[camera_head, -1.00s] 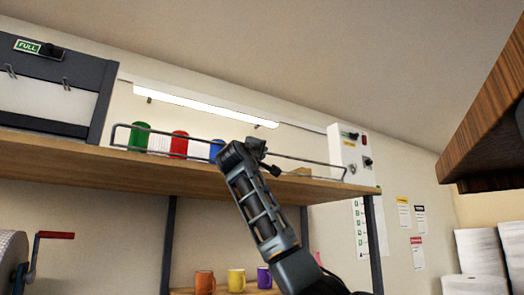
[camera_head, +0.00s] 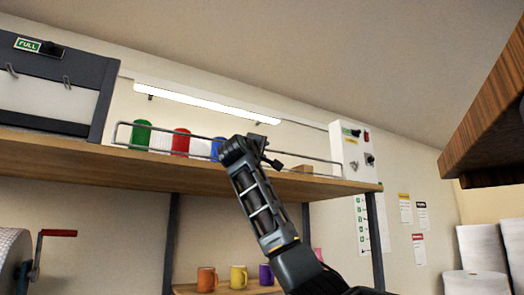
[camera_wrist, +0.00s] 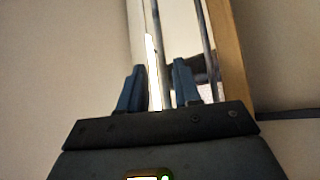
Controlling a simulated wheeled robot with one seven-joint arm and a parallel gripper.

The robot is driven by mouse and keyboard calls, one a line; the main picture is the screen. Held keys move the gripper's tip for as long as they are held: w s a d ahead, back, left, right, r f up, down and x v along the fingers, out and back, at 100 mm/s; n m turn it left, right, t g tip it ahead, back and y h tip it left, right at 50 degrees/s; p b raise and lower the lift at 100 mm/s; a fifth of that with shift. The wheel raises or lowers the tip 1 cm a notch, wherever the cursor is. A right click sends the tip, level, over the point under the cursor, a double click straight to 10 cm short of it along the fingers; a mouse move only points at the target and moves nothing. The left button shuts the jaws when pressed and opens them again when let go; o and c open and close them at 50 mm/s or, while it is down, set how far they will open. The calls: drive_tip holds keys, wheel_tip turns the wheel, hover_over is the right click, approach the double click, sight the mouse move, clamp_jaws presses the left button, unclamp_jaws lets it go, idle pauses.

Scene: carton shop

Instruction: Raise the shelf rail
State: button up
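The shelf rail (camera_head: 312,158) is a thin grey wire rail along the front edge of the wooden shelf (camera_head: 150,166), with a rounded left end. My gripper (camera_head: 270,150) is at the rail's top bar, right of its middle, and hides part of it. In the wrist view, the two blue-grey fingers of my gripper (camera_wrist: 159,85) stand apart. A thin rail bar seems to run between them, beside a bright lamp strip. I cannot tell whether they touch the bar. Another bar runs right of the fingers, near the wooden shelf edge (camera_wrist: 232,60).
Green (camera_head: 141,132), red (camera_head: 181,141) and blue (camera_head: 216,149) items stand behind the rail. A white control box (camera_head: 350,150) is at the shelf's right end, a dark-framed unit (camera_head: 50,85) at the left. Mugs (camera_head: 238,277) stand below. Dark wood (camera_head: 490,130) overhangs at the right.

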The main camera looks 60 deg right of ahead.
drive_tip(key=b+v, duration=0.3)
drive_tip(key=v, duration=0.4)
drive_tip(key=shift+a+f, duration=0.15)
drive_tip(key=shift+a, duration=0.2)
idle(0.4)
